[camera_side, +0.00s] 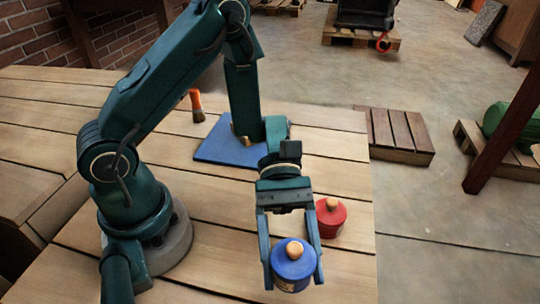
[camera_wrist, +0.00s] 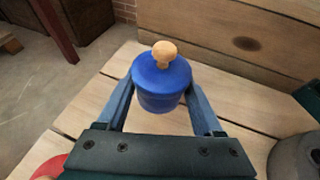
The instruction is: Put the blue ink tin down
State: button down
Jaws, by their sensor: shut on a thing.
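The blue ink tin (camera_side: 293,268) is a short round tin with a blue lid and a wooden knob. It is between the fingers of my gripper (camera_side: 293,272), which is shut on it, near the front right of the wooden table. In the wrist view the tin (camera_wrist: 161,85) sits upright between the two fingertips of my gripper (camera_wrist: 160,98). I cannot tell whether its base touches the table.
A red tin (camera_side: 331,217) with a wooden knob stands just behind and right of my gripper. A blue mat (camera_side: 215,150) lies farther back, with a brush (camera_side: 197,106) beside it. The table (camera_side: 340,275) is bare to the right of the blue tin.

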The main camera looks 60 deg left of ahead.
aim_at(292, 297)
jog(key=shift+x, duration=0.85)
jog(key=shift+f, duration=2.2)
jog(key=shift+f, duration=0.1)
jog(key=shift+c, duration=0.2)
grip_release()
jog(key=shift+w, duration=0.1)
